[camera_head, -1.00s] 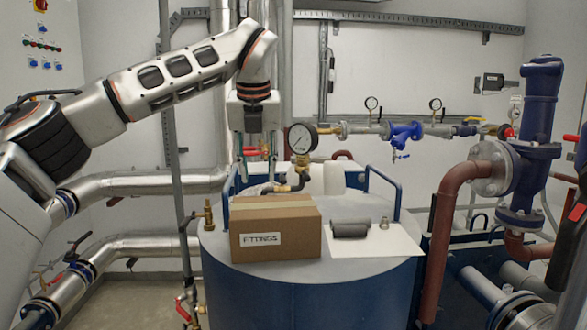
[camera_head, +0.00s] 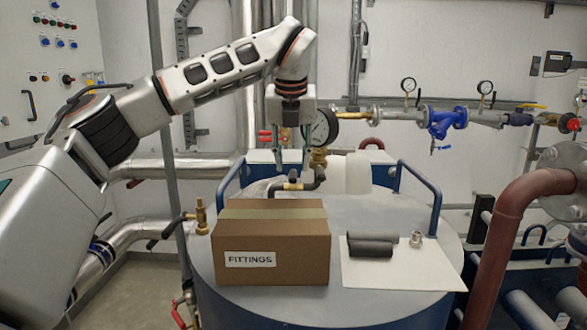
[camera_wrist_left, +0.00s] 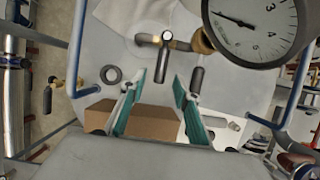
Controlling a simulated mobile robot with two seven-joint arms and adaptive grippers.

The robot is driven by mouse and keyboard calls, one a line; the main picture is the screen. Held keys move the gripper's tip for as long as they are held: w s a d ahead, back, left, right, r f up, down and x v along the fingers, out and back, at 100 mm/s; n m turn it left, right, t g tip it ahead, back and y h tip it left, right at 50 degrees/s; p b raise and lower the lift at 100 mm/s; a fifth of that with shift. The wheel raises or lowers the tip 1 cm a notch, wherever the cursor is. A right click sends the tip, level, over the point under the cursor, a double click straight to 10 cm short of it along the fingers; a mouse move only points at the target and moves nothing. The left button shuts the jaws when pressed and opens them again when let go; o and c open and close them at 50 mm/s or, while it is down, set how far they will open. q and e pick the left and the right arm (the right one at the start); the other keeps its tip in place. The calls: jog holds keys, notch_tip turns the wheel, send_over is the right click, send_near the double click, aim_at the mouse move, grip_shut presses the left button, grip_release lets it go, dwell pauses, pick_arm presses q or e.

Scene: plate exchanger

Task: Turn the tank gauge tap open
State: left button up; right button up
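The tank gauge (camera_head: 322,127) has a white dial and stands behind the box on the tank. A brass tap (camera_head: 293,187) with dark parts sits low beside it, just behind the box. My left gripper (camera_head: 295,160) points down, open and empty, just above the tap. In the left wrist view its teal-padded fingers (camera_wrist_left: 158,92) are spread apart. There the tap (camera_wrist_left: 166,42) lies beyond the fingertips, with a dark lever-like part running toward the gap, and the gauge (camera_wrist_left: 262,25) is at upper right. I see no contact with the tap. My right gripper is not in view.
A cardboard box marked FITTINGS (camera_head: 270,250) stands on the tank top (camera_head: 330,295), in front of the tap. A white sheet (camera_head: 400,272) with dark cylinders (camera_head: 371,244) and a small metal fitting (camera_head: 416,239) lies right. Blue rails (camera_head: 420,195) flank the top.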

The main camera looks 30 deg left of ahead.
aim_at(293, 175)
pick_arm(q)
jog(key=shift+x, duration=1.2)
jog(key=shift+w+f, duration=0.15)
jog(key=shift+f, duration=0.2)
jog(key=shift+c, duration=0.3)
grip_shut()
